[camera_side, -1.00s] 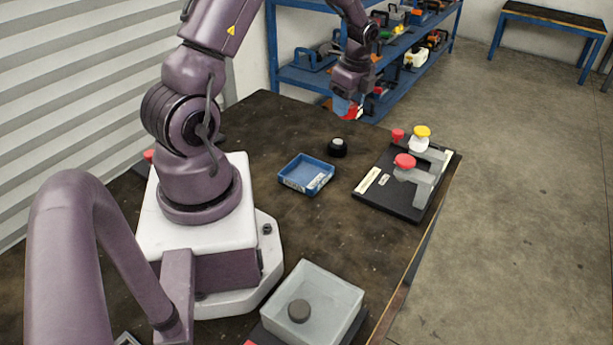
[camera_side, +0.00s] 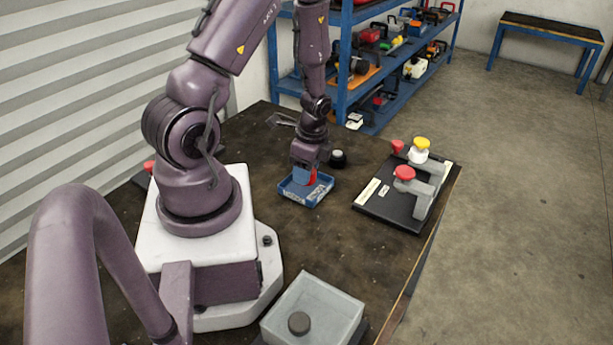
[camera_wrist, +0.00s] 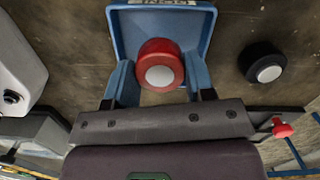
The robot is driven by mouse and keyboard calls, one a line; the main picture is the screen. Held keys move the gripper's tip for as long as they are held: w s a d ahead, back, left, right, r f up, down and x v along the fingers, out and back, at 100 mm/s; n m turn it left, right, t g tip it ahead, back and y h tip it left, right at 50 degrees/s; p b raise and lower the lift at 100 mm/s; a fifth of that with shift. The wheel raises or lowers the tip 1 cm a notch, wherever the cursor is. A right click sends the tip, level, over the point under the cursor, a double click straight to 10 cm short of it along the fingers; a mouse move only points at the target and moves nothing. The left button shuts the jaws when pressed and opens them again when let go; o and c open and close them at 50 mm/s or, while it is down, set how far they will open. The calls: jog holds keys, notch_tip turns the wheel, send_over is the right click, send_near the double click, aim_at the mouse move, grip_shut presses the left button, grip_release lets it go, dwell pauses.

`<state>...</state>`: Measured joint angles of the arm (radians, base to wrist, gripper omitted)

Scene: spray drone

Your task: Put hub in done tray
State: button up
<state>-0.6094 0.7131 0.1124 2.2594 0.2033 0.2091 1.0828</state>
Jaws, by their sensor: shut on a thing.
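The hub, a red round piece with a pale centre (camera_wrist: 160,65), is between the blue fingers of my gripper (camera_wrist: 155,85) in the wrist view. In the side view my gripper (camera_side: 306,178) is shut on the hub and points down over the blue tray. The blue tray (camera_side: 292,195) lies on the dark table, with a label on its front wall. It also shows in the wrist view (camera_wrist: 122,30), behind the hub. The hub is at or just above the tray; I cannot tell whether it touches the floor. The fingers partly hide the hub in the side view.
A black knob with a white top (camera_side: 338,159) stands just behind the tray. A dark board (camera_side: 385,207) with grey brackets and red and yellow caps is to the right. A shelf stands behind.

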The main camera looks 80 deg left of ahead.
jog(key=shift+f, duration=1.1)
jog(key=o, duration=0.8)
jog(key=shift+f, duration=0.15)
jog(key=shift+c, duration=0.2)
jog(key=r, duration=0.8)
jog(key=w+r, duration=0.1)
jog(key=r, duration=0.3)
jog(key=shift+w+d, duration=0.1)
jog(key=shift+d, duration=0.3)
jog(key=s+d+r+n+t, duration=0.2)
jog(key=d+r+n+t, duration=0.4)
jog(key=d+r, duration=1.3)
notch_tip(320, 180, up, 3)
jog(key=shift+d+f+n+t+h, duration=0.15)
jog(key=shift+d+n+t+h, duration=0.2)
jog(key=shift+n+t+h, duration=0.05)
